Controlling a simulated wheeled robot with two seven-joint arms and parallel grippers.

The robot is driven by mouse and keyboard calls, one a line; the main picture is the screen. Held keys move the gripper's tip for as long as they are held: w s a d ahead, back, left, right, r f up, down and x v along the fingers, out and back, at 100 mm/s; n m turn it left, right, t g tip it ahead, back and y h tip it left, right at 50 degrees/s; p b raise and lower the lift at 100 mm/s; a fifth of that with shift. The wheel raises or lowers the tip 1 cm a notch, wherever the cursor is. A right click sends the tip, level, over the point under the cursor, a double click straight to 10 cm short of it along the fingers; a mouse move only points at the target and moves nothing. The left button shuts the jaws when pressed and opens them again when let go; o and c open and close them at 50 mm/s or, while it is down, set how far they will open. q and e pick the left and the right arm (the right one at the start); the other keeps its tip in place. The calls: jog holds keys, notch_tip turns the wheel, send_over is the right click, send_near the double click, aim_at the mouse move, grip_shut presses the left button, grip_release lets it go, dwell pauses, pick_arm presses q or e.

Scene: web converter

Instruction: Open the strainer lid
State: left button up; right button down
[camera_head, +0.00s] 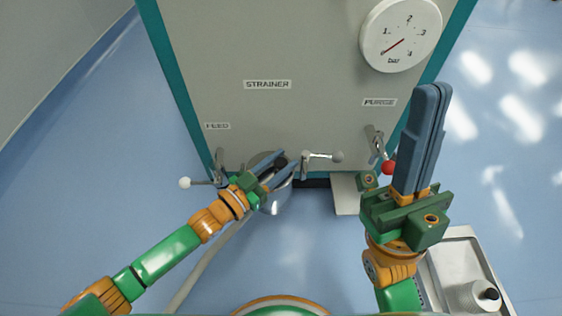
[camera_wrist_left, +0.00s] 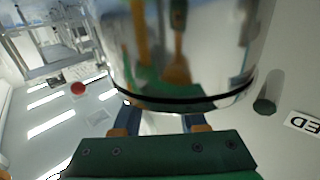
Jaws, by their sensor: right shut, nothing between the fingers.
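The shiny metal strainer (camera_head: 273,204) stands in front of the panel, under the STRAINER label (camera_head: 267,85). Its curved metal side with a dark band fills the top of the left wrist view (camera_wrist_left: 180,50). My left gripper (camera_head: 284,164) is over the strainer's top, its blue fingers apart around a dark piece. In the left wrist view the fingertips go behind the metal, so I cannot tell whether they press on anything. My right gripper (camera_head: 433,92) is shut and empty, raised in front of the panel's right side.
A white-ended lever (camera_head: 186,183) is at left below FEED, and a grey-ended lever (camera_head: 337,157) is right of the strainer. A red-ended lever (camera_head: 388,168) is below PURGE, close to my right gripper. A pressure gauge (camera_head: 400,35) is above. A metal tray (camera_head: 462,250) lies lower right.

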pick_arm(q)
grip_shut()
jog(key=shift+f, duration=0.1)
dwell(1.0)
